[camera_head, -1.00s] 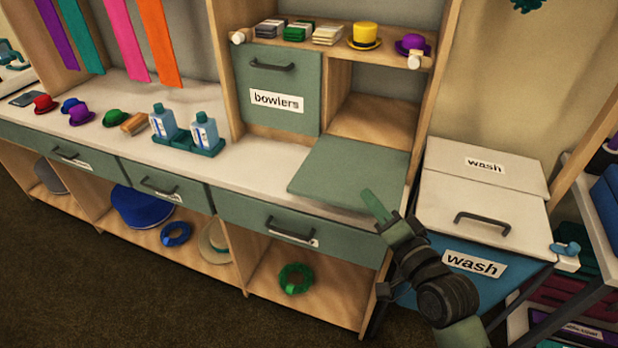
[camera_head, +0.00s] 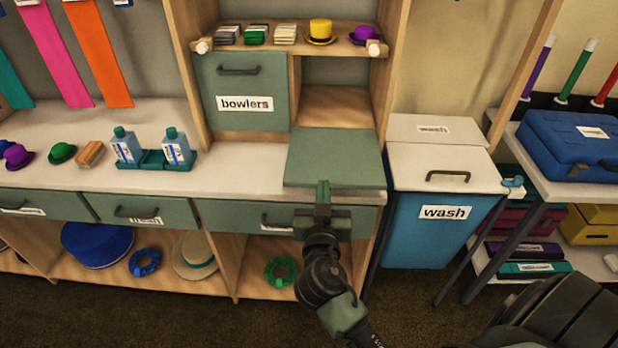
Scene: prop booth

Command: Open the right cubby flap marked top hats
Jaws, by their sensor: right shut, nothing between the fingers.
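The right cubby flap (camera_head: 336,158) is a grey-green panel. It lies folded down flat over the counter, and the cubby (camera_head: 336,106) above it stands open and looks empty. Its inner side faces up, so no top hats label shows. The left flap (camera_head: 245,92), marked bowlers, is upright and closed, with a dark handle. My right gripper (camera_head: 323,188) is shut and empty, with its fingertips at the front edge of the lowered flap. I cannot tell whether it touches the flap. My left gripper is not in view.
The shelf (camera_head: 290,46) above holds a yellow hat (camera_head: 320,30), a purple hat (camera_head: 363,35) and small stacks. A blue wash bin (camera_head: 430,230) stands right of the counter. Bottles in a green tray (camera_head: 168,167) stand left. A metal rack (camera_head: 555,180) with cases is far right.

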